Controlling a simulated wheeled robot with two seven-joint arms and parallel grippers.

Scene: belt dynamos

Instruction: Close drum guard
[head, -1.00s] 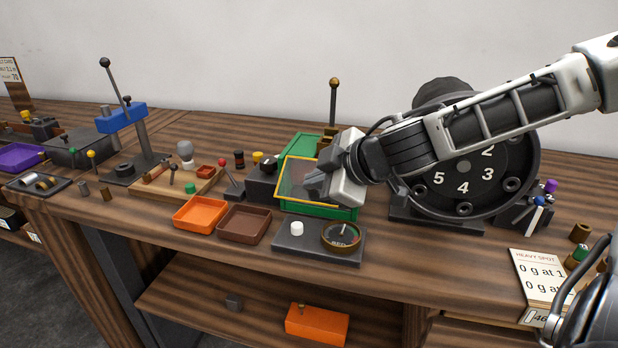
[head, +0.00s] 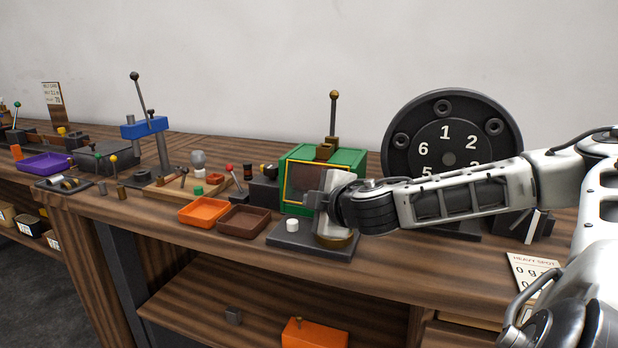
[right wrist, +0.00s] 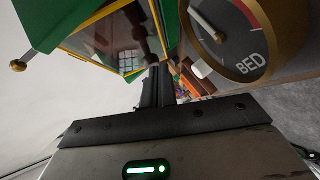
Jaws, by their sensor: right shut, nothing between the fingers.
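The drum guard (head: 302,181), a yellow-framed see-through panel, stands upright against the front of the green housing (head: 292,155). I cannot tell whether it sits fully flush. My right gripper (head: 315,200) is shut and empty in front of the guard's right part, hiding its lower right corner. In the right wrist view, the guard (right wrist: 100,42) and its yellow frame lie just beyond the shut fingers (right wrist: 158,76); whether they touch it is unclear. My left gripper is not in view.
A dial marked BED (right wrist: 240,40) on a dark base (head: 285,237) sits just below my right gripper, mostly hidden in the head view. Brown (head: 243,220) and orange (head: 203,211) trays lie left. A numbered black drum (head: 447,125) stands right, behind my arm.

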